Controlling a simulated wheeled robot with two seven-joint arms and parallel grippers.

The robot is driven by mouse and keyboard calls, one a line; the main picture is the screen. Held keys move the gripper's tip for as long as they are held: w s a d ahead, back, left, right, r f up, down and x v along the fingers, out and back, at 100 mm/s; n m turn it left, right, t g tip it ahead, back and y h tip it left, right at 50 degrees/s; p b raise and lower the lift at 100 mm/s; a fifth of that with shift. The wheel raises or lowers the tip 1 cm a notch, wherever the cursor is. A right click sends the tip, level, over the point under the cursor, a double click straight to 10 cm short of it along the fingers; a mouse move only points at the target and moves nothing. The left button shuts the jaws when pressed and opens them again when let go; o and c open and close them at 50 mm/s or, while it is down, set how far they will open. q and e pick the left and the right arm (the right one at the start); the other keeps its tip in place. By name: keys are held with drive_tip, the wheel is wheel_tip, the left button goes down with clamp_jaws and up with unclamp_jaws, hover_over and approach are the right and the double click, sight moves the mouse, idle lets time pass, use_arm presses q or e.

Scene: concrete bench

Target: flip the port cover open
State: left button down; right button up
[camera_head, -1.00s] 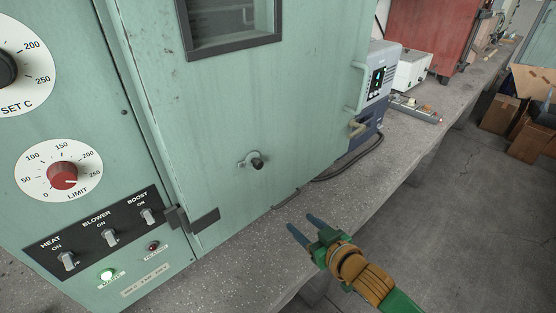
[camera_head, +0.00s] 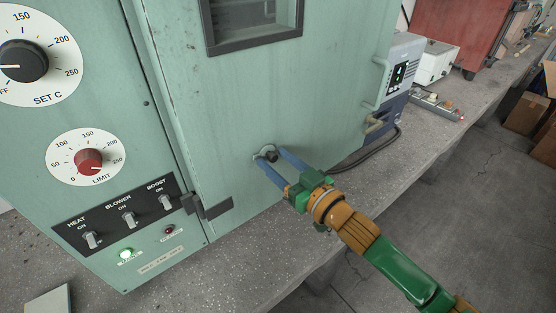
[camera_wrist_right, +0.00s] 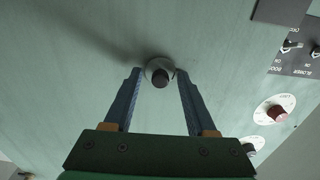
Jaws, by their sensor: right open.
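The port cover (camera_head: 266,153) is a small round metal piece with a dark knob, low on the pale green oven door (camera_head: 300,90). It appears to lie flat against the door. My right gripper (camera_head: 273,158) is open at it, with one blue finger on each side of the knob. The right wrist view shows the cover (camera_wrist_right: 160,66) between the two fingertips, with gaps at both sides. Whether the fingertips touch the door, I cannot tell. In the head view the fingers hide part of the cover's surroundings. My left gripper is not in view.
The control panel with dials (camera_head: 87,160) and switches (camera_head: 128,218) is left of the door. A black hinge (camera_head: 207,205) sits at the door's lower left. A grey-blue instrument (camera_head: 398,80) and cable stand right. The concrete bench (camera_head: 250,240) is clear below the door.

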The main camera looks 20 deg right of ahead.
clamp_jaws()
drive_tip(key=shift+r+n+p, duration=0.65)
drive_tip(key=shift+n+p, duration=0.25)
drive_tip(key=shift+p, duration=0.3)
drive_tip(key=shift+n+p, duration=0.4)
drive_tip(key=shift+n, duration=0.5)
drive_tip(key=shift+f, duration=0.15)
unclamp_jaws()
drive_tip(key=shift+s, duration=0.1)
